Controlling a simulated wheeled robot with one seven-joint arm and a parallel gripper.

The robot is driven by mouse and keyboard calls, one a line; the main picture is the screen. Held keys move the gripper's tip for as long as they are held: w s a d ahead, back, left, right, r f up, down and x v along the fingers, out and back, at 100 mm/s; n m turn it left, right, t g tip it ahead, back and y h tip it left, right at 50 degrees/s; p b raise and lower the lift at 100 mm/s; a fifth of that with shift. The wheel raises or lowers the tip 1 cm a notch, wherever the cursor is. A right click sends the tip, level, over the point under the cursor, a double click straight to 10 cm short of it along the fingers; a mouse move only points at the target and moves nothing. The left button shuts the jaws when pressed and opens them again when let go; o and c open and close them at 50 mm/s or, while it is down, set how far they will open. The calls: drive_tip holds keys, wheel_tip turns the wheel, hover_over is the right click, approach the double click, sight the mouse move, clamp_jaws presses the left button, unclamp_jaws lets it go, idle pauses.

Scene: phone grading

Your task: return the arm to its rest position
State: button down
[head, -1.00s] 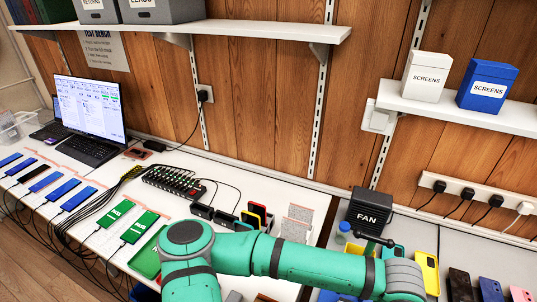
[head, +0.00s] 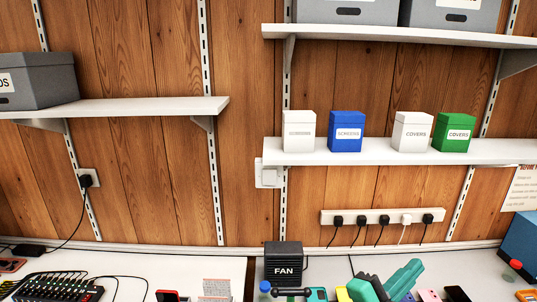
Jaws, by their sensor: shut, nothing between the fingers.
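Teal-green pieces (head: 403,279) rise at the bottom edge of the head view, right of the fan box. They look like part of my arm, but most of it is cut off below the picture.
A black fan box (head: 283,263) stands at the back of the bench, with phones in several colours right of it. A cable hub (head: 55,289) lies at the left. A shelf (head: 400,152) above holds labelled boxes, including a blue screens box (head: 346,132).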

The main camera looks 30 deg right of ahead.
drive_tip(key=w+a+f+n+t+y, duration=0.3)
drive_tip(key=w+a+n+t, duration=0.3)
drive_tip(key=a+n+t, duration=0.25)
drive_tip(key=w+a+f+n+t+y, duration=0.25)
drive_tip(key=w+a+n+t, duration=0.4)
drive_tip(key=n, duration=0.35)
drive_tip(key=a+f+n+t+y, duration=0.3)
drive_tip(key=a+f+n+y, duration=0.25)
drive_tip(key=a+f, duration=0.25)
drive_tip(key=s+a+f+n+g+y, duration=0.1)
drive_tip(key=s+a+f+n+y, duration=0.55)
drive_tip(key=a+f, duration=0.8)
drive_tip(key=s+a+f+m+g+y, duration=0.1)
drive_tip(key=s+a+f, duration=0.1)
drive_tip(key=s+a, duration=0.4)
drive_tip(key=s+a+f+m+g+y, duration=0.1)
drive_tip(key=s+a, duration=0.4)
drive_tip(key=s, duration=0.5)
drive_tip(key=shift+s+a+f+y, duration=0.35)
drive_tip(key=shift+s+f, duration=0.05)
drive_tip(key=shift+f, duration=0.05)
